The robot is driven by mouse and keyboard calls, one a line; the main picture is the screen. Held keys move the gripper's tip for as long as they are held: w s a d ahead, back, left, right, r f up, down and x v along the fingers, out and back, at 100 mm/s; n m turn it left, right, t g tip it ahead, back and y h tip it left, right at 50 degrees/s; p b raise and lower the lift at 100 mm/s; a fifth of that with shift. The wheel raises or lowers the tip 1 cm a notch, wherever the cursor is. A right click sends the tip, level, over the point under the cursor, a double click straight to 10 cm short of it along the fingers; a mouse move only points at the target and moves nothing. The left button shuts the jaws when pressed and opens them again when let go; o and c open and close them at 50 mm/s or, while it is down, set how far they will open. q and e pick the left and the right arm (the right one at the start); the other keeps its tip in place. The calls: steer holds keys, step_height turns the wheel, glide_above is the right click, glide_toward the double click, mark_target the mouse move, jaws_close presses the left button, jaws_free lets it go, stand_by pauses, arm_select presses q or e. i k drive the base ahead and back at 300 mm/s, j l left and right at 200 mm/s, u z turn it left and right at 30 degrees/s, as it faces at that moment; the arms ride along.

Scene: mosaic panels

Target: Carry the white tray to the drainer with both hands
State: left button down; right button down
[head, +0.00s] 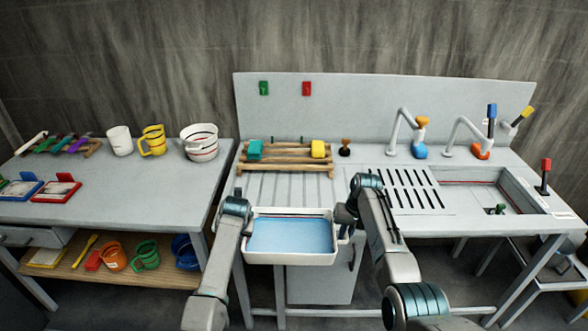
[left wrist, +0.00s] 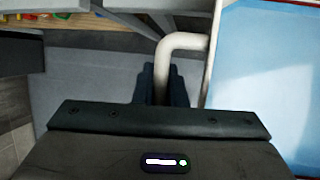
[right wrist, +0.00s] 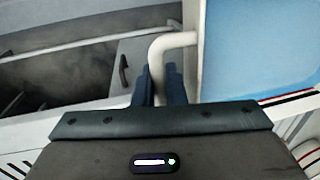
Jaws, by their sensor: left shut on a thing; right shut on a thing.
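The white tray (head: 290,259) has a light blue inside and is held level in front of the sink counter's front edge. My left gripper (head: 244,222) is at its left end; in the left wrist view its fingers (left wrist: 162,86) are shut on the tray's white bar handle (left wrist: 184,42). My right gripper (head: 345,215) is at its right end; in the right wrist view its fingers (right wrist: 160,86) are shut on the other handle (right wrist: 176,40). A ribbed draining surface (head: 283,188) lies just behind the tray. A dark-slotted panel (head: 412,190) lies right of it.
A wooden rack (head: 290,168) with a teal sponge (head: 255,149) and a yellow sponge (head: 318,149) stands behind the ribbed surface. Two faucets and a sink (head: 480,195) are at right. A side table (head: 135,185) with cups stands at left.

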mark_target(288, 196)
steer(key=i, duration=0.9)
